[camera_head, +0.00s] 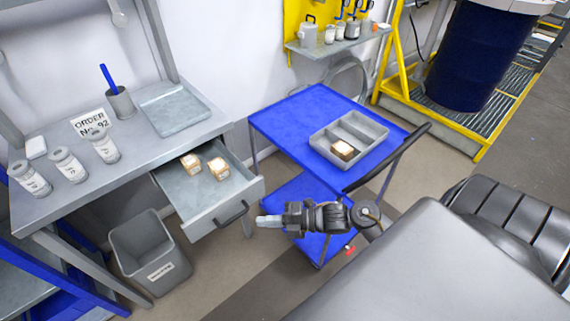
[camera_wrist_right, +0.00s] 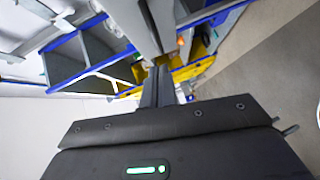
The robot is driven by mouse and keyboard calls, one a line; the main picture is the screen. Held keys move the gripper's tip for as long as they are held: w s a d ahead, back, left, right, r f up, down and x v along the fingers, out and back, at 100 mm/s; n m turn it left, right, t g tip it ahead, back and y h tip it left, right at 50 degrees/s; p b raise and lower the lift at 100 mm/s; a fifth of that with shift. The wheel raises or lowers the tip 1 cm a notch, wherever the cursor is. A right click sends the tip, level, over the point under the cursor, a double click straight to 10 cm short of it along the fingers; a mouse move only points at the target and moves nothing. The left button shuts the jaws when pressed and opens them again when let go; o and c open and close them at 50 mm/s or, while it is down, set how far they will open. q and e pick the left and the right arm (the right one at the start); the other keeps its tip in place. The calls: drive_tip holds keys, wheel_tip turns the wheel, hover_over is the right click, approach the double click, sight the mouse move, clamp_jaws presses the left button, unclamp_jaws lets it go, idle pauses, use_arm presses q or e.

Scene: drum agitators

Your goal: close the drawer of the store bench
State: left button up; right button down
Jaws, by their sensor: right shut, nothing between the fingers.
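The store bench (camera_head: 150,150) stands at the left in the head view. Its grey drawer (camera_head: 215,190) is pulled out and holds two small orange-and-white boxes (camera_head: 191,164). The drawer's front carries a dark bar handle (camera_head: 232,214). My right gripper (camera_head: 262,221) is shut and empty, its fingertips just right of the drawer front near the handle. A small gap seems to lie between them. In the right wrist view the narrow shut fingers (camera_wrist_right: 159,82) point away from the camera; I cannot make out the handle there. My left gripper is not in view.
A blue cart (camera_head: 290,115) with a grey divided tray (camera_head: 325,145) stands right of the drawer, behind my right gripper. A grey bin (camera_head: 150,255) stands on the floor below the drawer. Jars (camera_head: 68,164), a pen cup (camera_head: 121,103) and an empty tray (camera_head: 174,108) are on the bench top.

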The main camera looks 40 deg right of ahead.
drive_tip(key=shift+w+a+f+p, duration=0.15)
drive_tip(key=shift+w, duration=0.55)
drive_tip(key=shift+w+a+f+p, duration=0.1)
drive_tip(key=shift+w+f, duration=0.05)
drive_tip(key=shift+w, duration=0.6)
drive_tip(key=shift+w+a+f+p, duration=0.15)
drive_tip(key=shift+w, duration=0.55)
